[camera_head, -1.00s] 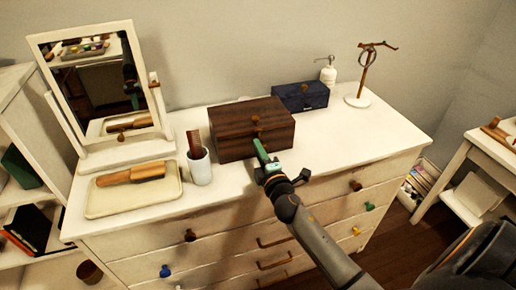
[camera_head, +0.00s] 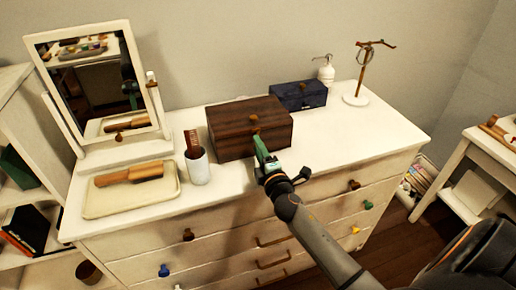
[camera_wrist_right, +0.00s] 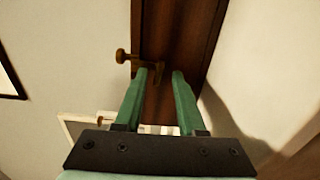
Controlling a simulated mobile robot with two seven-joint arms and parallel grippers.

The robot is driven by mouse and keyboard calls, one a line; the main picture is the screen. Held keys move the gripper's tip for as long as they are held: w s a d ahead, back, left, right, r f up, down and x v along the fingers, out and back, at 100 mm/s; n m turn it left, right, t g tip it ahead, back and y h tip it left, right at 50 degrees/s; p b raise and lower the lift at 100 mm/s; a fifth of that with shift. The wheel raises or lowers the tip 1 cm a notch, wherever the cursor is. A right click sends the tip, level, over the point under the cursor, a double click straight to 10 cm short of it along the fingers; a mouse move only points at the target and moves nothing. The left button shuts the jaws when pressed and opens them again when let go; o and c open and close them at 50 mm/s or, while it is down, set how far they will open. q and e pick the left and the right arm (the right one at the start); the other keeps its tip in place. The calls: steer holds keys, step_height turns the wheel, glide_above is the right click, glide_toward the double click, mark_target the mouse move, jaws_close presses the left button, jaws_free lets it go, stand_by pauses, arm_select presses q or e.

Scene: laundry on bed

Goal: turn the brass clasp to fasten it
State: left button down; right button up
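The dark brown wooden box (camera_head: 235,139) sits closed on the white dresser. A round brass knob (camera_head: 254,118) is at its upper front edge and also shows in the right wrist view (camera_wrist_right: 122,56). The small brass clasp (camera_wrist_right: 158,73) is on the box front, close to the fingertips; in the head view the fingers largely cover it. My right gripper (camera_head: 259,142) is at the middle of the box front. In the right wrist view its green fingers (camera_wrist_right: 159,74) stand apart, one on each side of the clasp. Contact cannot be told. My left gripper is not in view.
A tray (camera_head: 95,207) with a wooden brush, a white cup (camera_head: 198,168) and a mirror (camera_head: 97,85) stand left of the box. A dark blue box (camera_head: 300,96), pump bottle (camera_head: 326,72) and jewellery stand (camera_head: 356,98) are behind right.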

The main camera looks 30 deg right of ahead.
steer(key=shift+a+r, duration=0.1)
steer(key=shift+a, duration=0.05)
